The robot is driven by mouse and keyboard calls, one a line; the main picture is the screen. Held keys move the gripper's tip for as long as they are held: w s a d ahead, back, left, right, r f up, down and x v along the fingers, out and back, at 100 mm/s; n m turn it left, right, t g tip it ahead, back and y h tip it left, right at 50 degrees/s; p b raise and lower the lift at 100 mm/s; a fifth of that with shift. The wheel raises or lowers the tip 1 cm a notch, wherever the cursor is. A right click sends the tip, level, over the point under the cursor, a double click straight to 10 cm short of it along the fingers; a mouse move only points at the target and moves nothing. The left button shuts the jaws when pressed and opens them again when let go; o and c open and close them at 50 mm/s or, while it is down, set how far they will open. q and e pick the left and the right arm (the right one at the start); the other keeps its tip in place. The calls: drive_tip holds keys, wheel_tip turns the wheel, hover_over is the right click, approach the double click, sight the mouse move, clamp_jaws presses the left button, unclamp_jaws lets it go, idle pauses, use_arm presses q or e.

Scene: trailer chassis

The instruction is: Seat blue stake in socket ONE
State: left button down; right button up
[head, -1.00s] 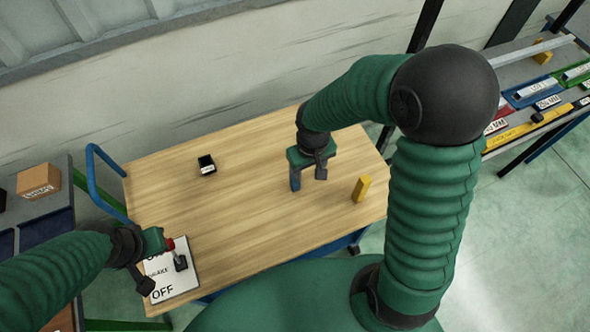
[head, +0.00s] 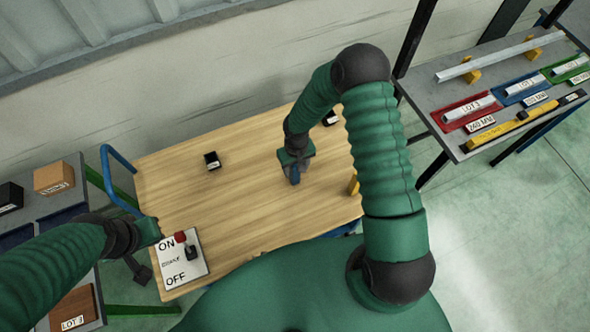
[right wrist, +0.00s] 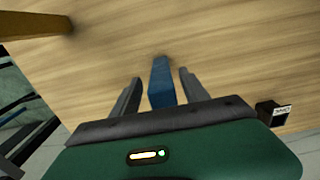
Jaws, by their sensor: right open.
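The blue stake (head: 294,177) is on the wooden table beneath my right gripper (head: 297,170). In the right wrist view the blue stake (right wrist: 161,84) stands between the two grey fingers of my open right gripper (right wrist: 158,80), with a gap on each side. A small black block with a white label (head: 211,161) sits left of it on the table, and a similar one (head: 331,118) shows behind my right arm.
The ON/OFF board (head: 186,273) lies at the table's front left. A yellow block (head: 353,185) is partly hidden by my right arm. A rack with coloured lot trays (head: 467,108) stands at right, a shelf with boxes (head: 54,178) at left. The table (head: 235,210) is clear in the middle.

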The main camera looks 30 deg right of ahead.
wheel_tip(320, 180, down, 3)
drive_tip(key=shift+a+r, duration=0.1)
drive_tip(key=shift+r, duration=0.1)
drive_tip(key=shift+w+f, duration=0.15)
drive_tip(key=shift+f, duration=0.2)
drive_tip(key=shift+r, duration=0.1)
clamp_jaws()
